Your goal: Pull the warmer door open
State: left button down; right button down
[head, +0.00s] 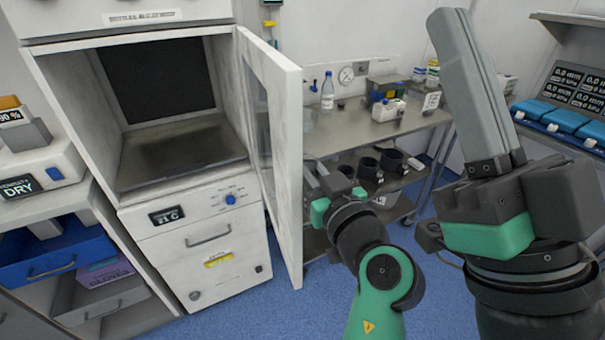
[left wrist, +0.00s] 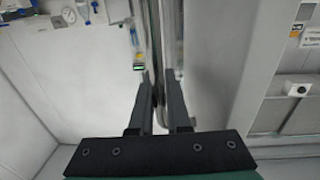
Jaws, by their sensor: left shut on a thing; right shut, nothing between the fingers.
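The warmer is the white cabinet (head: 190,215) at the left in the head view, with its dark chamber exposed. Its white framed door (head: 289,150) with a glass pane stands swung wide open to the right of the chamber. My left gripper (head: 312,184) is beside the door's near edge, partly hidden. In the left wrist view, its two dark fingers (left wrist: 160,105) are shut on a thin upright part at the door, which looks like its handle. My right gripper (head: 452,22) is raised at the right, fingers together and empty, away from the door.
A steel cart (head: 375,128) with a bottle (head: 327,92), a gauge and dark cups stands behind the door and my left arm. Blue bins (head: 570,120) are at the far right. A unit marked DRY (head: 30,175) is at the left. Blue floor shows below the door.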

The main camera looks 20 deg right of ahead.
pick_arm(q)
jog(key=shift+w+f, duration=0.1)
jog(key=shift+f, duration=0.15)
jog(key=c, duration=1.2)
grip_release()
jog(key=shift+o, duration=0.2)
jog(key=shift+w+r, duration=0.1)
jog(key=shift+r, duration=0.05)
jog(key=shift+r, duration=0.1)
